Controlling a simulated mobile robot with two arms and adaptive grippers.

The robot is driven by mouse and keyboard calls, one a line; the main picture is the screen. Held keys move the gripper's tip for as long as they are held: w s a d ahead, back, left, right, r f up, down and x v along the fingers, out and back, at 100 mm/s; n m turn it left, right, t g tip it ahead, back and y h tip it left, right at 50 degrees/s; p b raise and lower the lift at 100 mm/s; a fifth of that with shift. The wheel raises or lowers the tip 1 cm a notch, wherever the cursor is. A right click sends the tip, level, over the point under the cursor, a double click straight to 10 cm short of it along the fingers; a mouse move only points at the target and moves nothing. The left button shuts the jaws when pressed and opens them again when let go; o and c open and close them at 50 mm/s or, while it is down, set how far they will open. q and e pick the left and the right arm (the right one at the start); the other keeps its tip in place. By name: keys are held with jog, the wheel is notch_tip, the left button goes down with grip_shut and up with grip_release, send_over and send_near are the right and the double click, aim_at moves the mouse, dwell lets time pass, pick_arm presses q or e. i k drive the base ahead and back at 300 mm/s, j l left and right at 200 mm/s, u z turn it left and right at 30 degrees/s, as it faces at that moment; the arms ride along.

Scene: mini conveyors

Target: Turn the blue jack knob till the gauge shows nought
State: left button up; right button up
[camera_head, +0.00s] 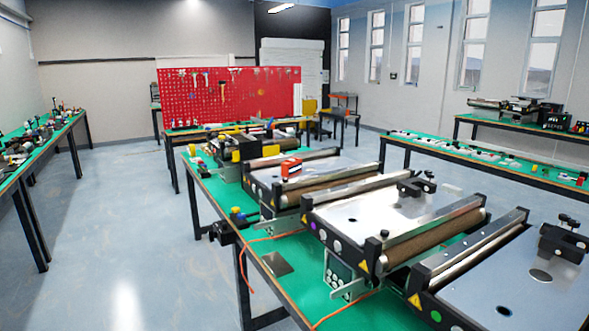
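Neither of my grippers shows in the head view. No blue jack knob and no gauge can be made out for certain. A small blue part (235,211) shows beside a yellow one at the left edge of the near green table; it is too small to tell what it is. A control box (338,272) with a small panel and buttons hangs below the middle mini conveyor (395,210); its readout is not legible. Another mini conveyor (515,290) stands at the front right, and more stand behind the middle one.
The near green table (300,251) carries the conveyors, an orange cable (255,240) and a red block (291,169). A long green table (38,155) with clutter stands left, another (480,157) right. A red pegboard (225,95) stands behind. The floor at left is clear.

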aim_at(241, 216)
jog(key=i+j+z, duration=0.15)
jog(key=z, duration=0.6)
jog(key=i+j+z, duration=0.1)
jog(key=j, duration=0.25)
jog(key=i+j+z, duration=0.1)
jog(key=i+j, duration=0.15)
jog(key=j, duration=0.15)
jog(key=i+j+z, duration=0.15)
jog(key=j, duration=0.25)
jog(key=i+j+z, duration=0.1)
jog(key=j, duration=0.3)
jog(key=i+j+z, duration=0.1)
jog(key=j, duration=0.3)
jog(key=i, duration=0.05)
